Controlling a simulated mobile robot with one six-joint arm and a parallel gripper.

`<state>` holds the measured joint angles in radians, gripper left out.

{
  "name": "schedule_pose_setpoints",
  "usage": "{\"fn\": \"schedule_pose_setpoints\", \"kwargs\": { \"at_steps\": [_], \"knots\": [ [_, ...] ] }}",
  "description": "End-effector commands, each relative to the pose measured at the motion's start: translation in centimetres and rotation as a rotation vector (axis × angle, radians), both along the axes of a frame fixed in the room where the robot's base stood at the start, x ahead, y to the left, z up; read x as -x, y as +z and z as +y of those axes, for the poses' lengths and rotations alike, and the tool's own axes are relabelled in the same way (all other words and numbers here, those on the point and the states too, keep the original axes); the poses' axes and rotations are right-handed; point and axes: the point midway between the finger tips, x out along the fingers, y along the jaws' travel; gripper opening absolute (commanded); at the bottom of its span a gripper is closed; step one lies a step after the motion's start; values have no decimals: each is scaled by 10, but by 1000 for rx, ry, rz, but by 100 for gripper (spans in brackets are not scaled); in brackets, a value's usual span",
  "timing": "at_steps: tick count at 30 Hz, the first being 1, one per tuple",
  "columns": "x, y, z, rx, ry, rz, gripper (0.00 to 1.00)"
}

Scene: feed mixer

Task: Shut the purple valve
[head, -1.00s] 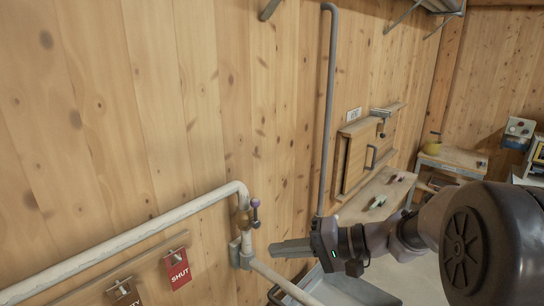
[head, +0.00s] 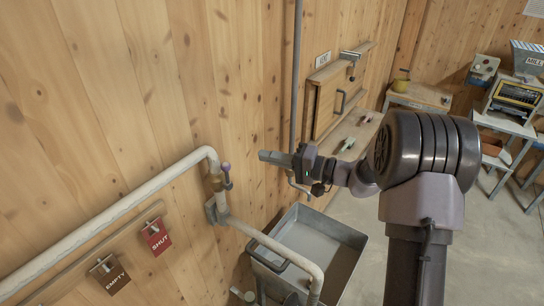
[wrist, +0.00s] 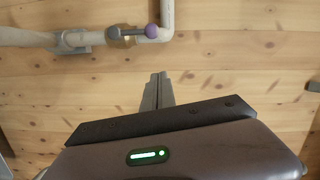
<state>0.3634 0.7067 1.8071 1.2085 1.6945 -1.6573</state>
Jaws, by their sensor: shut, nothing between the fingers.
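The purple valve is on the white pipe where it drops down the wall. Its purple knob (head: 226,167) tops a grey lever beside a brass body (head: 216,183). In the wrist view the knob (wrist: 152,31) is at the top, and the lever (wrist: 129,34) lies along the pipe, knob end toward the elbow. My gripper (head: 262,155) is shut and empty, right of the knob in the head view and apart from it. In the wrist view its fingertips (wrist: 159,76) point toward the knob, with a gap between.
A red SHUT tag (head: 156,237) and a brown EMPTY tag (head: 110,274) hang on a wall rail at the left. A grey metal trough (head: 318,245) stands below the pipe. A wooden wall hatch (head: 335,98) is behind my arm.

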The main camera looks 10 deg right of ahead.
Motion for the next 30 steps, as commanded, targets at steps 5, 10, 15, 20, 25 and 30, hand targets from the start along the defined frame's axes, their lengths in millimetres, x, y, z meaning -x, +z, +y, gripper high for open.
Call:
{"fn": "schedule_pose_setpoints", "kwargs": {
  "at_steps": [5, 10, 15, 20, 25, 30],
  "knots": [
    [-21, 1, 34, 1, 4, 1, 0],
    [-19, -2, 59, -1, 2, 3, 0],
    [-6, -8, 72, 0, 1, 2, 0],
    [-3, -10, 75, 1, 0, 1, 0],
    [-3, -10, 74, 1, 0, 0, 0],
    [-2, -11, 75, 6, 0, -6, 0]
  ]
}}
